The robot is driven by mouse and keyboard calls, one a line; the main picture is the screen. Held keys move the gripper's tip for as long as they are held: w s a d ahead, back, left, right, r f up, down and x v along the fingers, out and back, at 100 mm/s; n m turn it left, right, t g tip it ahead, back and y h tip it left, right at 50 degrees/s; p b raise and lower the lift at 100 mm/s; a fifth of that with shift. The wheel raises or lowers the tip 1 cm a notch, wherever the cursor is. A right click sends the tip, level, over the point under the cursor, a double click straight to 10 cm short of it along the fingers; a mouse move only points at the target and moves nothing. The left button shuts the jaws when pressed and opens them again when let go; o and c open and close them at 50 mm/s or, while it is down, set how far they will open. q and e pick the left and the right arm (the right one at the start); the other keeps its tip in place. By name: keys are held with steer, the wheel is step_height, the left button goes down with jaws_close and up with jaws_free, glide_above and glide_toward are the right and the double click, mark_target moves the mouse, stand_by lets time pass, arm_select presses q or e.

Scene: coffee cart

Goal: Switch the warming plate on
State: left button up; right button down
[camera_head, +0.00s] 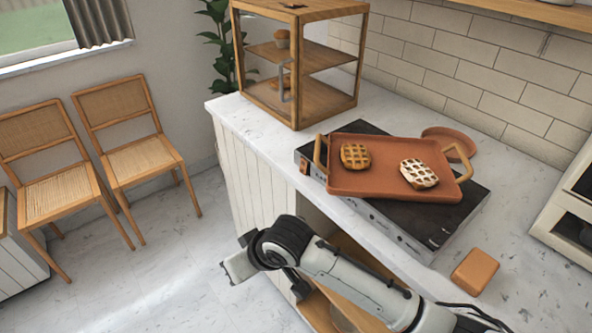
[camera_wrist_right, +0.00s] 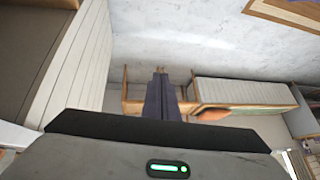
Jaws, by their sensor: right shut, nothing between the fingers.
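The warming plate (camera_head: 465,212) is a flat dark-topped appliance with a metal front, on the white counter. An orange-brown tray (camera_head: 350,188) with two raised handles rests on it and hides much of its top. A small brown knob-like part (camera_head: 304,166) shows at the left end of its front. Small dark details show farther right on the front, too small to read. My right gripper (camera_head: 236,268) is shut and empty, out over the floor in front of the counter, apart from the plate. My left gripper is not in view.
Two waffles (camera_head: 355,156) lie on the tray. A wood-framed glass case (camera_head: 300,110) stands left of the plate, and an orange block (camera_head: 475,271) lies to its right. A round brown dish (camera_head: 450,140) sits behind. Two chairs (camera_head: 140,155) stand beyond clear floor at left.

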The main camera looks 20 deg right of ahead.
mark_target(303, 167)
steer(key=w+d+r+h, duration=0.2)
steer(key=d+r, duration=0.1)
steer(key=r, duration=0.3)
steer(key=w+d+r+m+h, duration=0.1)
steer(key=w+d+r+h, duration=0.2)
steer(key=r, duration=0.4)
steer(key=w+d+r+h, duration=0.2)
steer(key=d+r, duration=0.2)
steer(key=r, duration=0.2)
steer(key=shift+w+d+r+h+b, duration=0.15)
steer(key=shift+d+r+h+b, duration=0.2)
steer(key=shift+r+h+b, duration=0.05)
steer(key=x, duration=0.3)
steer(key=d+p+x, duration=0.1)
steer(key=x, duration=0.3)
steer(key=r+x, duration=0.1)
steer(key=x, duration=0.3)
steer(key=shift+w+d+f, duration=0.15)
steer(key=shift+w+d, duration=0.25)
steer(key=shift+d, duration=0.1)
steer(key=shift+w+d+f+p, duration=0.2)
steer(key=shift+d+p, duration=0.1)
steer(key=shift+d, duration=0.35)
